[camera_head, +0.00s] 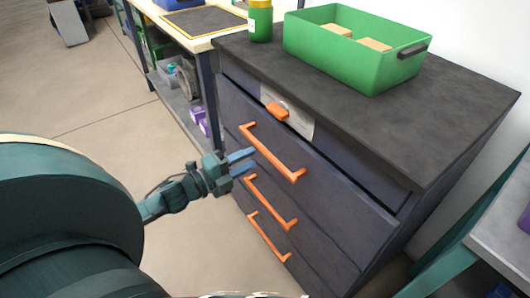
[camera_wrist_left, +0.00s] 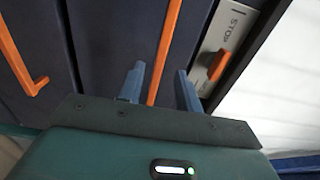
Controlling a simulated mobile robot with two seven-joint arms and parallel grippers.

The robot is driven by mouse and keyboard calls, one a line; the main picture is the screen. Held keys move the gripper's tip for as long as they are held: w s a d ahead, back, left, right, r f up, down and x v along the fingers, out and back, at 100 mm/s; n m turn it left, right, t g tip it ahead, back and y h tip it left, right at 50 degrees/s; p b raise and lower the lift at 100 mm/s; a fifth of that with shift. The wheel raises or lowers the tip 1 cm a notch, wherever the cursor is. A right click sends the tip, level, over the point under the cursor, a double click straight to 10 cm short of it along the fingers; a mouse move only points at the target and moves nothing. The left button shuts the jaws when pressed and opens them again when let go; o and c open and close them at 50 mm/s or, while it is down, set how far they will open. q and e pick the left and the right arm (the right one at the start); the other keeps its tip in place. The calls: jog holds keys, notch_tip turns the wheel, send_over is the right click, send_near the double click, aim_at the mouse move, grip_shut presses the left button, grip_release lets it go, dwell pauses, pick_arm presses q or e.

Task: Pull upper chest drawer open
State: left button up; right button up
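The dark chest has three orange drawer handles on its front. The upper chest drawer (camera_head: 325,160) carries the top handle (camera_head: 272,153), a long bar; the drawer looks shut. My left gripper (camera_head: 251,159) is open, with its two blue fingers pointing at this handle from the left. In the left wrist view the handle (camera_wrist_left: 166,50) runs between the two spread fingers of the gripper (camera_wrist_left: 160,88). The fingers do not clamp it; how deep it lies between them is hard to tell. My right gripper is not in view.
An orange latch (camera_head: 277,112) sits on a pale STOP plate (camera_head: 300,123) above the handle. A green bin (camera_head: 350,62) and a green bottle (camera_head: 260,20) stand on the chest top. A workbench (camera_head: 205,42) is behind at left. Floor in front is clear.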

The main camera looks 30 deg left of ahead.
aim_at(263, 153)
pick_arm(q)
jog(key=x, duration=0.6)
jog(key=shift+w, duration=0.1)
jog(key=shift+c, duration=0.5)
grip_shut()
